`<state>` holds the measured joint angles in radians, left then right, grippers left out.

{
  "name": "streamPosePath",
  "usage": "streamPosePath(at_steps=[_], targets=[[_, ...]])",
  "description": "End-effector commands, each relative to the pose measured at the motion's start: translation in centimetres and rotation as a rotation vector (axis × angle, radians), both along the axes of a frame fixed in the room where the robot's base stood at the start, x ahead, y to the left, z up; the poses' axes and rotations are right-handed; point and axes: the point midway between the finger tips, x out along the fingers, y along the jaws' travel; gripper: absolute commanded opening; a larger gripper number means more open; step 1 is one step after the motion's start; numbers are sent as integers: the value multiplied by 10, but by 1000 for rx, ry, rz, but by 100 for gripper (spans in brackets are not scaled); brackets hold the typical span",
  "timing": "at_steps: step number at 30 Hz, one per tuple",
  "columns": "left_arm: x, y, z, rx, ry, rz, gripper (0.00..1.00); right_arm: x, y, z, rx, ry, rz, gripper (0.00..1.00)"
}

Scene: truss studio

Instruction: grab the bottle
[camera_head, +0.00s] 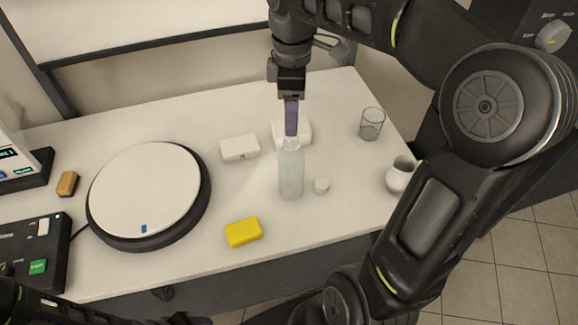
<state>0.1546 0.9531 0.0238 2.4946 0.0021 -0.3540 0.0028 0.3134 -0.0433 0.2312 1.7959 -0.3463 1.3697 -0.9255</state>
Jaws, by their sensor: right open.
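The bottle (290,172) is pale, translucent and upright on the white table, right of the middle. My right gripper (291,130) points down directly above it, with its purple finger reaching to about the bottle's top in the picture. I cannot tell whether the finger touches the bottle or stands behind or beside its neck. The gripper is open and holds nothing that I can see. Part of my left arm (60,312) shows at the bottom left edge; its gripper is not clearly visible.
A round white turntable (145,190) stands left. A yellow sponge (243,232) lies in front of the bottle. Two white blocks (239,148) are behind it.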

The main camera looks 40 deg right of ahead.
Motion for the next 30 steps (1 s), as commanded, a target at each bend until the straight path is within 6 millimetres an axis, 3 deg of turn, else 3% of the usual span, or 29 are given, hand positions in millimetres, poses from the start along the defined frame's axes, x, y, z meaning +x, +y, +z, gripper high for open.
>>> streamPosePath(at_steps=[8, 20, 30], targets=[[0, 0, 1, 0, 0, 0, 56, 0, 0, -24, 1, 3, 0, 56], [0, 0, 3, 1, 0, 0, 56, 0, -1, -31, 0, 2, -1, 56], [-1, 1, 11, 4, 4, 2, 56, 1, -2, -74, 1, 3, -1, 56]])
